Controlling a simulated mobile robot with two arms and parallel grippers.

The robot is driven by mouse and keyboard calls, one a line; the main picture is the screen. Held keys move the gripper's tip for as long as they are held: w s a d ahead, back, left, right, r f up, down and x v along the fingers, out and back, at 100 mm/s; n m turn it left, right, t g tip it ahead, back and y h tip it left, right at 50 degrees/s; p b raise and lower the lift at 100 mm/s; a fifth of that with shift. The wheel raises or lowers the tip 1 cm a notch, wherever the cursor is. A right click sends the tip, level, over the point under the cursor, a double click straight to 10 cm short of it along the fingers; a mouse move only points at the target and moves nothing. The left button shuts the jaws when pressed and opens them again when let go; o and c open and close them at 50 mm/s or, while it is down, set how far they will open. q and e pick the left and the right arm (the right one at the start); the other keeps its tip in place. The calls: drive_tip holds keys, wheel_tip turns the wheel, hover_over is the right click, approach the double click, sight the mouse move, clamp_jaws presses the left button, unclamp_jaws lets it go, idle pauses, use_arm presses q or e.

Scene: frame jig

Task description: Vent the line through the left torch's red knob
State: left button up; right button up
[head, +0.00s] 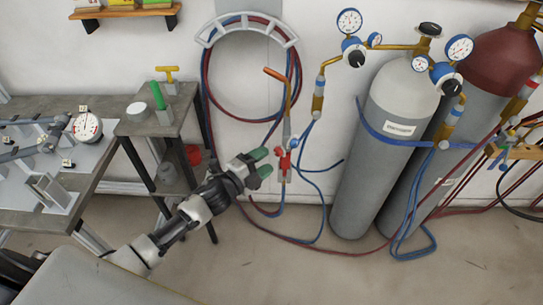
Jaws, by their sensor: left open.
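The left torch (287,115) hangs upright by the wall, with a copper-coloured tip bent to the left at its top. Its red knob (283,163) is on the lower part of the torch, and a blue fitting shows just above it. My left gripper (262,162) is open, with green fingertips pointing right towards the red knob. It is just left of the knob, with a small gap in the picture; I cannot tell the gap in depth. Nothing is between its fingers. My right gripper is not in view.
Blue and red hoses (250,122) loop on a wall hanger and trail over the floor. A grey cylinder (377,150) and a maroon-topped one (500,65) stand at right with gauges. A small stand (165,122) and a workbench (88,185) are at left. A second torch (505,150) is far right.

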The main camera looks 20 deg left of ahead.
use_arm(q)
drive_tip(key=v, duration=0.7)
drive_tip(key=shift+b, duration=0.45)
drive_tip(key=shift+s+f, duration=0.1)
drive_tip(key=shift+f, duration=0.05)
drive_tip(key=s+a+f+n+g+y, duration=0.2)
drive_tip(key=s+f+n+y, duration=0.15)
drive_tip(key=f, duration=0.65)
drive_tip(key=s+a+f+n+g+y, duration=0.2)
drive_tip(key=s+f+n, duration=0.25)
drive_tip(key=f, duration=0.55)
drive_tip(key=s+a+f+n+g+y, duration=0.2)
drive_tip(key=s+f+n, duration=0.25)
drive_tip(key=f, duration=0.65)
drive_tip(key=s+d+f+n+g, duration=0.1)
drive_tip(key=s+f+n+g, duration=0.1)
drive_tip(key=s, duration=0.7)
drive_tip(key=s+d+f+n+g, duration=0.1)
drive_tip(key=s+d+f+g, duration=0.1)
drive_tip(key=s+f+g, duration=0.2)
drive_tip(key=s+d+f+n+g, duration=0.2)
drive_tip(key=s+f, duration=0.6)
drive_tip(key=s, duration=0.8)
drive_tip(key=shift+d+n+g+y, duration=0.2)
drive_tip(key=shift+n+g+y, duration=0.15)
drive_tip(key=shift+g+y, duration=0.1)
drive_tip(key=shift+f, duration=0.1)
